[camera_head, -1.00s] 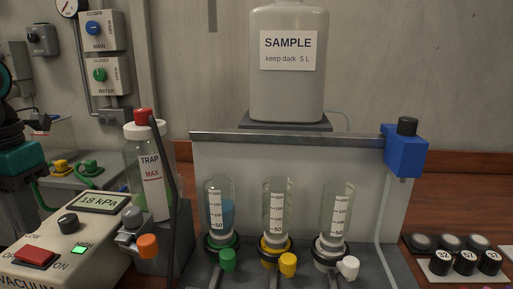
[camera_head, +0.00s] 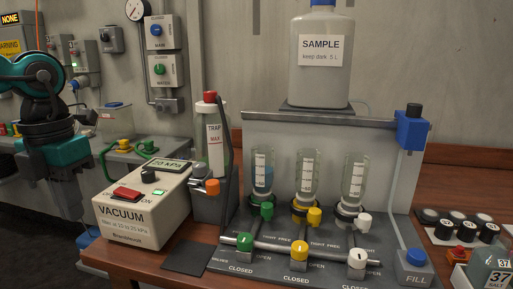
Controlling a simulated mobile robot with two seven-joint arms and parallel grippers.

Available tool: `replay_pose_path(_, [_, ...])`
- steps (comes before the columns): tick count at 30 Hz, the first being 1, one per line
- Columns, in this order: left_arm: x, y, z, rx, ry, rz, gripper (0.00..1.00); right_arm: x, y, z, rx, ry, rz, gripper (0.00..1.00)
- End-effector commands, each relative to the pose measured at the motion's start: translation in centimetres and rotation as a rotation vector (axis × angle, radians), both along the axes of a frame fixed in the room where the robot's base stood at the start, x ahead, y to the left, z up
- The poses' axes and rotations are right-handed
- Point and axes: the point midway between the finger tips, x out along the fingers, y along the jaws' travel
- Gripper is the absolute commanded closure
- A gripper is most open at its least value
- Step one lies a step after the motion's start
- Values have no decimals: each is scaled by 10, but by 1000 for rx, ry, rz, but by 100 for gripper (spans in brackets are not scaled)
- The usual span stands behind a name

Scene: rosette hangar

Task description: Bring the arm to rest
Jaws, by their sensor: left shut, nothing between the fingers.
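My left arm, teal and black, stands at the left edge of the head view. Its black-and-teal links are folded upright beside the bench, left of the white vacuum pump box. My left gripper (camera_head: 88,118) shows small and dark beside the arm, near the clear bin at the back. It is shut and empty, apart from the bench glassware. The fingertips are hard to make out. My right arm and gripper are not in view.
The vacuum box (camera_head: 140,213) reads 20 kPa. Right of it stand the trap bottle (camera_head: 214,150) and a manifold with green (camera_head: 244,242), yellow (camera_head: 299,251) and white (camera_head: 357,259) valves under three graduated funnels. The sample jug (camera_head: 320,75) is above. Black-capped jars (camera_head: 466,229) stand at right.

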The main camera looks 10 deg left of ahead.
Motion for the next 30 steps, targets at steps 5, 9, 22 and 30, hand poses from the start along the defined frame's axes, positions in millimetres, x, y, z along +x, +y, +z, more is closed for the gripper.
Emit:
replay_pose_path(5, [2, -9, -27, -268, -29, 73, 100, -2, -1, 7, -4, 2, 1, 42])
replay_pose_path(9, [6, -19, -46, -498, -65, 161, 100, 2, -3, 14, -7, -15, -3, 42])
replay_pose_path(22, [24, -36, -107, -1266, -233, 766, 100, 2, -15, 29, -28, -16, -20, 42])
replay_pose_path(30, [17, -35, -167, -1550, -279, 1348, 100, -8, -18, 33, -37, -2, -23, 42])
